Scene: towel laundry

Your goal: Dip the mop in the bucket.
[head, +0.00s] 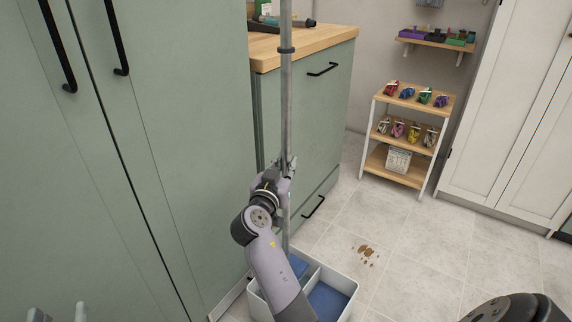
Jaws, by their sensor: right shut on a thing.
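The mop (286,110) is a long grey pole standing nearly upright. My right gripper (283,180) is shut around its lower half. The bucket (351,300) is a pale grey two-part tub on the floor, with blue in both compartments. The pole's lower end runs down to the bucket's back left compartment. My arm hides part of the bucket, and the mop head cannot be made out. My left gripper (59,313) shows only its two fingertips at the bottom left edge, apart and empty.
Brown spots (367,254) mark the tiled floor right of the bucket. Green cabinets (180,130) stand close on the left, with a wooden-topped counter (325,50) behind the pole. A small shelf rack (408,135) stands at the back.

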